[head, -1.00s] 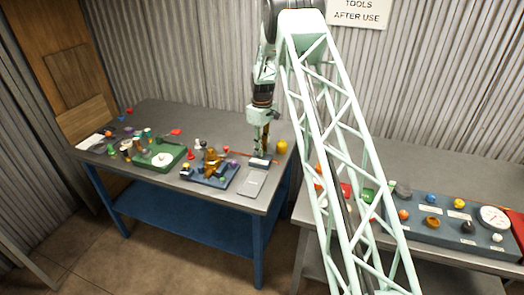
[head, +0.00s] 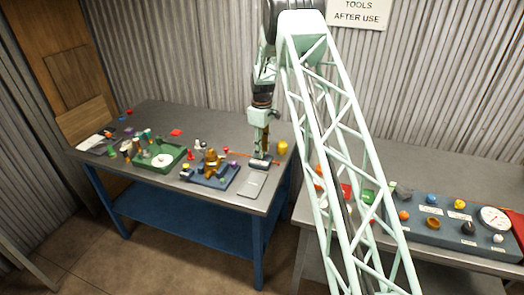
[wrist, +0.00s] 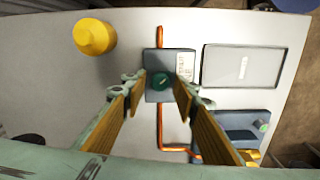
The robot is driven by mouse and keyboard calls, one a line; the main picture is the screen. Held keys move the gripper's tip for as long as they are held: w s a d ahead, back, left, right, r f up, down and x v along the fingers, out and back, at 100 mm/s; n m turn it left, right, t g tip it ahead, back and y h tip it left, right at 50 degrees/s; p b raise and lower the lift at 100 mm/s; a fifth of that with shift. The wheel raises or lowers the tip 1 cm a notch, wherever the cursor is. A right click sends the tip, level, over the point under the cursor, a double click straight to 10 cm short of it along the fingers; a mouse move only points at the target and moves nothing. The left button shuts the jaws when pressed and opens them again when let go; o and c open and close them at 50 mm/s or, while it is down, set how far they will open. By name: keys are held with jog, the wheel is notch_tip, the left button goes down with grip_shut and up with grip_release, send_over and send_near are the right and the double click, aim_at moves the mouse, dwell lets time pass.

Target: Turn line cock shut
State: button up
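A grey box (wrist: 158,61) with a round dark green knob (wrist: 160,81) sits on an orange line (wrist: 160,130) in the wrist view; I take this to be the line cock. The box also shows small at the right end of the left bench (head: 260,162). My gripper (wrist: 161,79) is open, with one finger on each side of the green knob. I cannot tell whether either finger touches it. In the head view my gripper (head: 262,152) points down just over the box.
A yellow knob-like object (wrist: 95,37) stands beside the box. A flat grey plate (wrist: 243,66) lies on its other side. A blue fixture with brass parts (head: 210,170) and a green tray (head: 160,157) stand further left. A panel with several knobs (head: 450,235) is on the right bench.

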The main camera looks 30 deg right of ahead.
jog(key=shift+o, duration=0.2)
jog(key=shift+r, duration=0.1)
notch_tip(320, 180, up, 12)
dwell(0.9)
dwell(0.4)
